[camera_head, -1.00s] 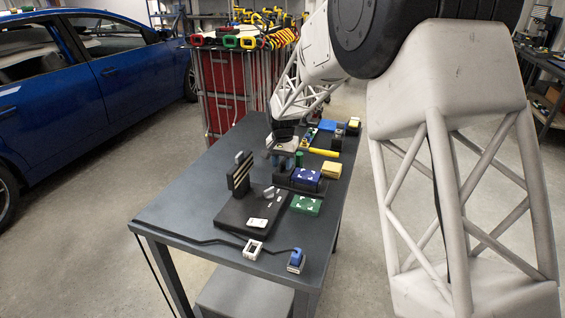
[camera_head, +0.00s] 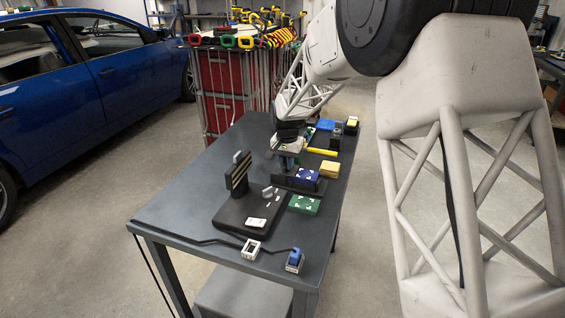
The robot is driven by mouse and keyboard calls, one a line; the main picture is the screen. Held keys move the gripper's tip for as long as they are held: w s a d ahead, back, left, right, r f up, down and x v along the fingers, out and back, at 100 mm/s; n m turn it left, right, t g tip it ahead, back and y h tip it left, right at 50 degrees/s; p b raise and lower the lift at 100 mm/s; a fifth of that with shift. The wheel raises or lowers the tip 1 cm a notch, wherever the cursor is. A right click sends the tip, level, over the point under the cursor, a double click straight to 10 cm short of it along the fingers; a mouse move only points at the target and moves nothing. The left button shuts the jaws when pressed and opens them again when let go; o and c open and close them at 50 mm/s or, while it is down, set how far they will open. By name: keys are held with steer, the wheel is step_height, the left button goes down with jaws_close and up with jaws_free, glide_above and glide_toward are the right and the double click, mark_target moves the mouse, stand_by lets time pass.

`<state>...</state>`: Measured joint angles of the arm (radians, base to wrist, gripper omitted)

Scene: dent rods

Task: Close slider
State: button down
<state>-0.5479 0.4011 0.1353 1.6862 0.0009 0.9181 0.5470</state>
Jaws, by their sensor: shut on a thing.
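My gripper (camera_head: 287,156) is at the far half of the dark table, low over a black base (camera_head: 290,184). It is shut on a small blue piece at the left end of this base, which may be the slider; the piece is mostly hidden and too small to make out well. A blue box with white marks (camera_head: 308,180) sits on the right part of the same base, just right of my gripper.
A green box (camera_head: 304,204) and a yellow block (camera_head: 329,169) stand nearby. A black board with an upright striped plate (camera_head: 237,178) is nearer. A blue connector (camera_head: 294,261) and white frame (camera_head: 251,249) lie near the front edge. The table's left side (camera_head: 190,190) is clear.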

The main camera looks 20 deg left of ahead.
steer(key=shift+d, duration=0.2)
steer(key=c, duration=1.2)
jaws_free()
steer(key=shift+o, duration=0.2)
steer(key=shift+r, duration=0.15)
steer(key=shift+r, duration=3.8)
